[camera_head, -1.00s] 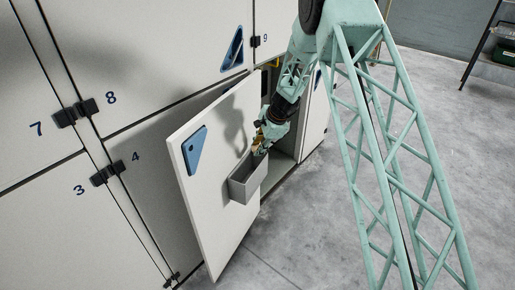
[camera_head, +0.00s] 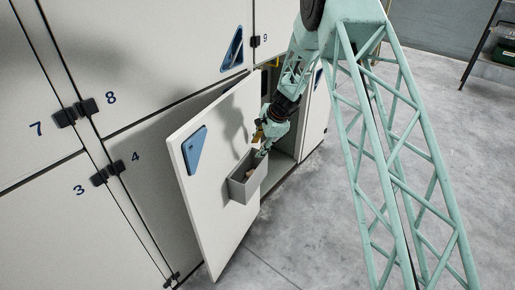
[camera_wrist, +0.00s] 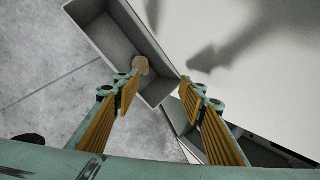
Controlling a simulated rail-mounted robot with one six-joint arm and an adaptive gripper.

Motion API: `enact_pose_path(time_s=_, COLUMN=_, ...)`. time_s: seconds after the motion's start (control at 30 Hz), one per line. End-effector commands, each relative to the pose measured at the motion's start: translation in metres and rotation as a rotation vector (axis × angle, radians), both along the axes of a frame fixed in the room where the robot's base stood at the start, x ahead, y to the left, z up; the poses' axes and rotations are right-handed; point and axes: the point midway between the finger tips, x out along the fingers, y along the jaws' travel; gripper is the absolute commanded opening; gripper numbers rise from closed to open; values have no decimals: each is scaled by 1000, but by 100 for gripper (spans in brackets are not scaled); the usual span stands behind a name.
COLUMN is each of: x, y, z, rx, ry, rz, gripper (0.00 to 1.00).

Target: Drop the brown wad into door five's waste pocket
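The open door (camera_head: 215,207) stands swung out from the cabinet; no number shows on its visible face. Its grey waste pocket (camera_head: 240,191) is an open-topped box on that face, and it also shows in the wrist view (camera_wrist: 104,38).
Shut cabinet doors numbered 3, 4, 7, 8 and 9 stand to the left and above. A blue triangular handle (camera_head: 195,150) sits on the open door. The cabinet opening is behind my gripper. The concrete floor (camera_head: 300,235) is clear; a shelf rack (camera_head: 490,60) stands far right.

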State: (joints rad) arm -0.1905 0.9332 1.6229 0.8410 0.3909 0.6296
Motion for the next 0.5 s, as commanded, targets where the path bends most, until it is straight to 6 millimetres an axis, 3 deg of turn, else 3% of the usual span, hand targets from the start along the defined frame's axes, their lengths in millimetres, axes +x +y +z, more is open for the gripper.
enact_pose_path(time_s=0.5, x=-12, y=-18, z=51, rx=1, ry=-2, rz=0, gripper=38)
